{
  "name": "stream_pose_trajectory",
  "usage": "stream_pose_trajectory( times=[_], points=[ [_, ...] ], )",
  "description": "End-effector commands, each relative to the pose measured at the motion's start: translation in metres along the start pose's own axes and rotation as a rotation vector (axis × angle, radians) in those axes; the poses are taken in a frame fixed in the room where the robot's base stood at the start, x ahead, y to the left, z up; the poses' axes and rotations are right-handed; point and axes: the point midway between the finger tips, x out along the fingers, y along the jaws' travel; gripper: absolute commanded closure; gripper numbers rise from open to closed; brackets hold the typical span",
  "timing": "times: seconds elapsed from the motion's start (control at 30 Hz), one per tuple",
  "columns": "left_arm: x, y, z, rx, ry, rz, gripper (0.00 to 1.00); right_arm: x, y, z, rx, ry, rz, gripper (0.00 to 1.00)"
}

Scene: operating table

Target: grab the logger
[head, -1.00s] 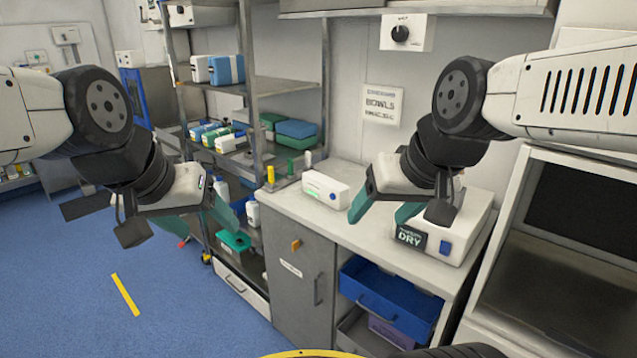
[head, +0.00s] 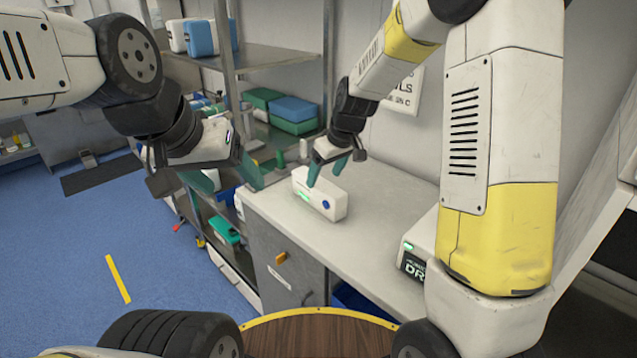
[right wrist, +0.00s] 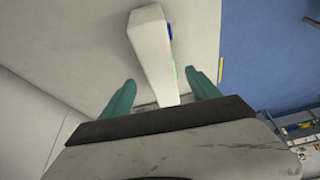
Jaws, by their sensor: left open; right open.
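The logger appears to be the small white box (head: 322,205) with a green display and a blue button, lying on the counter in the head view. My right gripper (head: 328,177) is open at its far end, fingers pointing down. In the right wrist view the white box (right wrist: 152,50) runs between the two open green fingers (right wrist: 161,80), with a gap on each side. My left gripper (head: 237,187) is open and empty, in front of the shelf rack, left of the counter.
The pale counter (head: 385,240) is clear around the box. A larger white device marked DRY (head: 412,262) stands at the right, partly hidden by my right arm. A metal rack (head: 285,62) with blue and green boxes (head: 293,108) stands behind, against the wall.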

Motion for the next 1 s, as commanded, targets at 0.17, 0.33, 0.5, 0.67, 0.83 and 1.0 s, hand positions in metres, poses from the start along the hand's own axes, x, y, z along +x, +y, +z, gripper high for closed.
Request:
stream_pose_trajectory(
  times=[0.17,0.33,0.5,0.67,0.83,1.0],
  points=[
    [0.000,0.000,0.000,0.000,0.000,0.000,0.29,0.021,0.000,-0.002,-0.014,-0.006,-0.002,0.29],
    [0.000,0.000,0.000,0.000,0.000,0.000,0.29,0.040,0.000,-0.003,-0.012,-0.006,-0.002,0.29],
    [0.000,0.000,0.000,0.000,0.000,0.000,0.29,0.064,0.000,-0.008,-0.012,-0.007,-0.002,0.29],
    [0.000,0.000,0.000,0.000,0.000,0.000,0.29,0.083,0.000,-0.008,-0.011,-0.006,-0.002,0.29],
    [0.000,0.000,0.000,0.000,0.000,0.000,0.29,0.086,0.001,-0.009,-0.011,-0.004,-0.001,0.29],
    [0.000,0.000,0.000,0.000,0.000,0.000,0.29,0.086,0.000,-0.009,-0.011,-0.004,-0.001,0.39]
  ],
)
